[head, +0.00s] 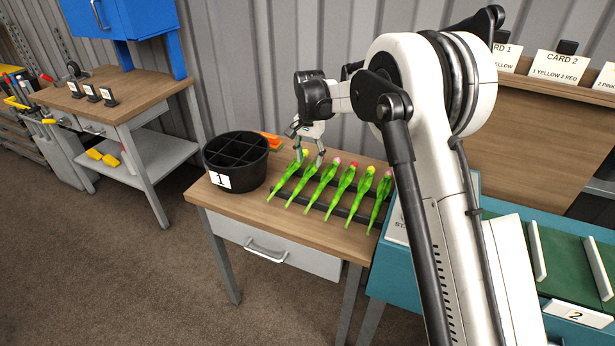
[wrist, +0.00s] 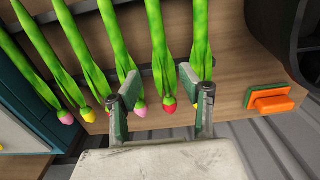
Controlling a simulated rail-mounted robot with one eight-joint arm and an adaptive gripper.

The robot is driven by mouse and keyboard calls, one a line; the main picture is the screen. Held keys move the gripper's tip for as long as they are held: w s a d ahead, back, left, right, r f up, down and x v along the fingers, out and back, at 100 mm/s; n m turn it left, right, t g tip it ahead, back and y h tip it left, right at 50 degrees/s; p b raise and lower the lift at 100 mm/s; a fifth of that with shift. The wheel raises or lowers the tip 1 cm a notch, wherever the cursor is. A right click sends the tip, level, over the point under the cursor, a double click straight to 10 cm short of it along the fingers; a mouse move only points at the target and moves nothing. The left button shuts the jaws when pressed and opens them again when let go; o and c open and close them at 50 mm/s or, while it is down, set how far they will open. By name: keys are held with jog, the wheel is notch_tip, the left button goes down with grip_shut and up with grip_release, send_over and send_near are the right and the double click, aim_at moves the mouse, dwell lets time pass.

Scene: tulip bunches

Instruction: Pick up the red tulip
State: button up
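Several tulips with green stems lie side by side on a dark rack on the wooden table. In the wrist view a red tulip (wrist: 169,104) lies between my open fingers, with a pink tulip (wrist: 140,110) beside it, close to the left finger. My gripper (wrist: 160,82) is open and empty. In the head view my gripper (head: 309,155) is over the bloom ends of the leftmost tulips, partly hiding them. Another red tulip (head: 352,164) lies further right in the row. From the wrist view I cannot tell how high the fingertips are above the stems.
A black divided bucket (head: 235,148) labelled 1 stands left of the tulips. An orange object (wrist: 270,100) lies near it at the table's back edge. Yellow tulips (head: 370,168) and pink ones lie close beside the red ones. A corrugated wall (head: 240,60) is behind the table.

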aim_at(308, 173)
jog(key=shift+s+a+f, duration=0.1)
jog(key=shift+a+f, duration=0.05)
jog(key=shift+f, duration=1.3)
jog(key=shift+a+f, duration=0.1)
jog(key=shift+f, duration=1.35)
grip_shut()
